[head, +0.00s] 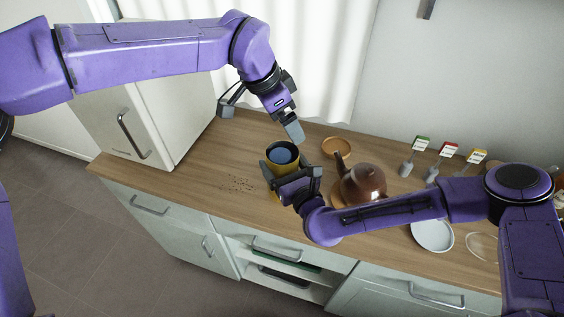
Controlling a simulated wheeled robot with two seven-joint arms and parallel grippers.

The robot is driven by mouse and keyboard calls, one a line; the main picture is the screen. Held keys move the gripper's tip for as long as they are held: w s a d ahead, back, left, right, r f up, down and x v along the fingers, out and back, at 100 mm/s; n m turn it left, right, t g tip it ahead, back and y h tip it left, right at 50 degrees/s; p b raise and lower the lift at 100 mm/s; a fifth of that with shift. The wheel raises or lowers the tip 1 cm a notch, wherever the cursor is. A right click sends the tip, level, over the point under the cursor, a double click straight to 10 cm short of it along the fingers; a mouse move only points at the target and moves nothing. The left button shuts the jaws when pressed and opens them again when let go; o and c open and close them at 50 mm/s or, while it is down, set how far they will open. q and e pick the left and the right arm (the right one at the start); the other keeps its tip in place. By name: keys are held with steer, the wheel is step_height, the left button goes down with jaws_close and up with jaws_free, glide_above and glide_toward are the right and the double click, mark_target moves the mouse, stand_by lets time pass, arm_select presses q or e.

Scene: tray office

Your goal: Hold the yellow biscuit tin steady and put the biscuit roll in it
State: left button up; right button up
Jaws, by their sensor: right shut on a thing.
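The yellow biscuit tin (289,167) stands upright on the wooden counter, with a dark rim around its open top. A blue-grey round shape (281,155) shows inside the opening. It may be the end of the biscuit roll, but I cannot tell for sure, and no roll shows elsewhere. My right gripper (285,173) is shut on the tin from the front, hiding much of its lower part. My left gripper (262,121) is above and behind the tin, with its fingers wide apart and nothing between them. One fingertip is close above the tin's rim.
A brown teapot (362,186) stands just right of the tin, close to my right arm. A small brown dish (336,146) lies behind. A white plate (432,236) and several labelled scoops (407,169) are farther right. Dark specks (238,184) lie left of the tin. A white cabinet (170,95) stands at left.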

arm_select(q)
steer(key=v, duration=1.2)
arm_select(e)
steer(key=o, duration=0.9)
steer(key=v, duration=1.2)
steer(key=shift+a, duration=0.1)
